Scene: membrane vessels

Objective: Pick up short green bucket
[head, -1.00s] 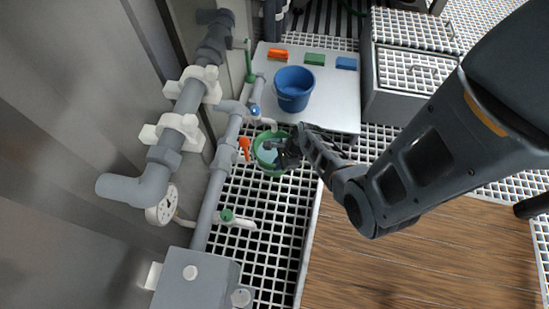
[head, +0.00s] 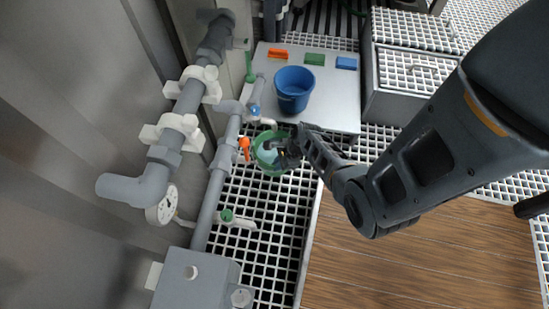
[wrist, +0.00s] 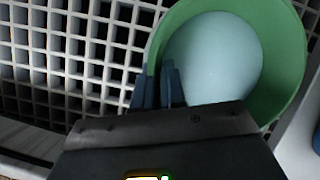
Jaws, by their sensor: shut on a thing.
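The short green bucket (head: 262,162) stands on the white grating below the taps, in front of the grey table. In the wrist view its green rim (wrist: 287,97) curves round a pale blue-white round area (wrist: 215,58) inside it. My gripper (head: 279,147) reaches to the bucket's right side in the head view. In the wrist view my gripper (wrist: 158,88) is shut on the bucket's wall, with one blue finger outside and one inside. The bucket's far underside is hidden.
A blue bucket (head: 293,90) stands on the grey table (head: 335,112) just behind, with orange, green and blue blocks at its back edge. Grey pipes with an orange-handled valve (head: 244,146) and a green-handled valve (head: 227,215) run close on the left.

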